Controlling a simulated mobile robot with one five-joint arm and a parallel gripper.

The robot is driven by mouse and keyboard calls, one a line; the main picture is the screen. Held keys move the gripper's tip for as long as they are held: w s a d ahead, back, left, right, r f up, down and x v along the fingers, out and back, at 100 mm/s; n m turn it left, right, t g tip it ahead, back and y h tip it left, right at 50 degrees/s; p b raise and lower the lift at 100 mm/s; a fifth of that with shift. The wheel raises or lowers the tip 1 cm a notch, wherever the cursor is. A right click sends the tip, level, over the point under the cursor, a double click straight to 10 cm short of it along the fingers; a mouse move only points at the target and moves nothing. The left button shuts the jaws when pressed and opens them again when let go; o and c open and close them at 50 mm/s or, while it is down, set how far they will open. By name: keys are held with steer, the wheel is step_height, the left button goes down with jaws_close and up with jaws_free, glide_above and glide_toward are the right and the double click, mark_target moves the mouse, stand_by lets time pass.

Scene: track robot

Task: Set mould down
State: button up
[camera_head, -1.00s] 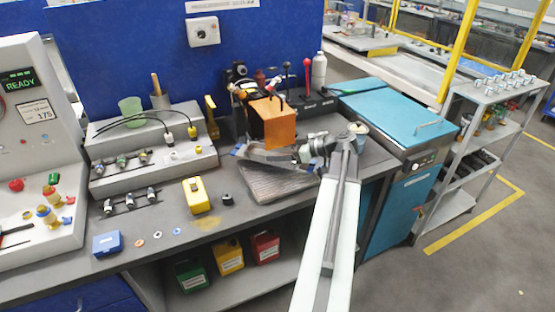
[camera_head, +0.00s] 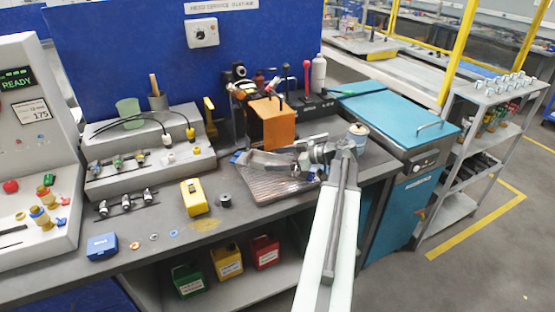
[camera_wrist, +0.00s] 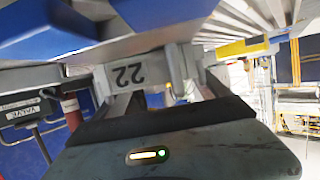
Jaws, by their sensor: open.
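The mould, which I take to be the grey piece with blue parts (camera_head: 268,162), lies low over a ribbed grey plate (camera_head: 290,190) on the bench. I cannot tell whether it rests fully on the plate. In the wrist view a grey face marked 22 (camera_wrist: 132,74), upside down, stands between my fingers, with blue parts above it. My gripper (camera_head: 304,157) is at the right end of the mould, its jaws open around that face. Finger contact is hidden.
An orange block (camera_head: 272,122) stands close behind the mould. A yellow device (camera_head: 195,197) and a small dark cylinder (camera_head: 225,201) lie to the left. The bench front is mostly clear.

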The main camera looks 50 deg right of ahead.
steer(key=p+v, duration=0.4)
steer(key=v, duration=0.8)
steer(key=shift+r, duration=0.15)
